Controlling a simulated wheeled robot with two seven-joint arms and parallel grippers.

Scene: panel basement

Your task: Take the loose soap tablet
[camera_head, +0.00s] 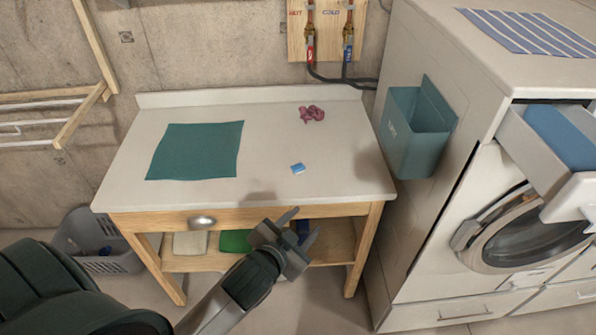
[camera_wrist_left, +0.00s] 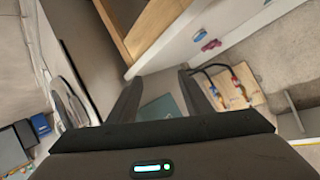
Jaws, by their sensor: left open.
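The loose soap tablet (camera_head: 298,168) is a small blue block lying on the white tabletop (camera_head: 210,195), right of the middle and towards the front. It also shows in the left wrist view as a small blue spot (camera_wrist_left: 200,36), off to the right of the fingers. My left gripper (camera_head: 306,221) is open and empty. In the head view it appears just below the table's front edge, apart from the tablet. The fingers also show in the left wrist view (camera_wrist_left: 159,78). My right gripper is not in view.
A green cloth (camera_head: 195,150) and a crumpled pink item (camera_head: 311,114) lie on the table. A teal bin (camera_head: 415,130) hangs on the washer's side. The washer drawer (camera_head: 540,160) is pulled out. A grey basket (camera_head: 95,240) stands left. The tabletop around the tablet is clear.

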